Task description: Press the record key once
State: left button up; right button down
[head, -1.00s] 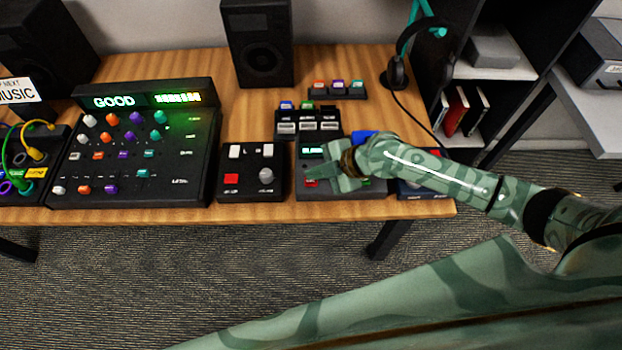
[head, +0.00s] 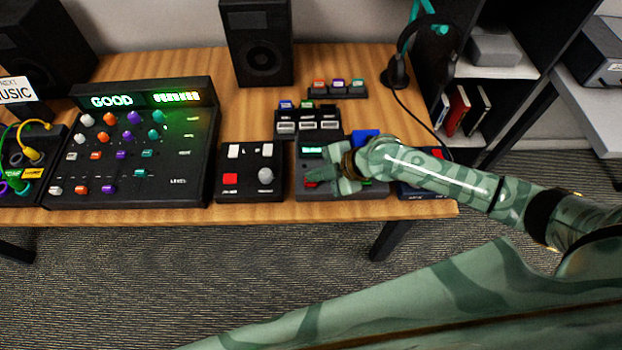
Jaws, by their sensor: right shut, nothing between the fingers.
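A dark recorder box (head: 306,191) with a small lit green display (head: 312,150) sits near the front edge of the table, right of centre. A red key (head: 311,183) shows at its left front, partly beside my fingers. My right gripper (head: 309,176) is shut and empty, its fingertips low over the left part of this box, at or just above the red key; I cannot tell whether they touch. The hand and forearm hide much of the box's middle and right. My left gripper is not in view.
A small box (head: 250,190) with a red button and grey knob stands just left. A large mixer (head: 130,190) with a lit "GOOD" display is farther left. Card racks (head: 308,124), a speaker (head: 257,45) and headphones (head: 396,72) stand behind.

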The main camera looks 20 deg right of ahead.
jog(key=shift+f, duration=0.2)
jog(key=shift+r, duration=0.15)
jog(key=shift+r+p, duration=0.5)
jog(key=shift+r, duration=0.2)
notch_tip(320, 180, up, 5)
jog(key=p, duration=0.4)
dwell(0.5)
dwell(0.5)
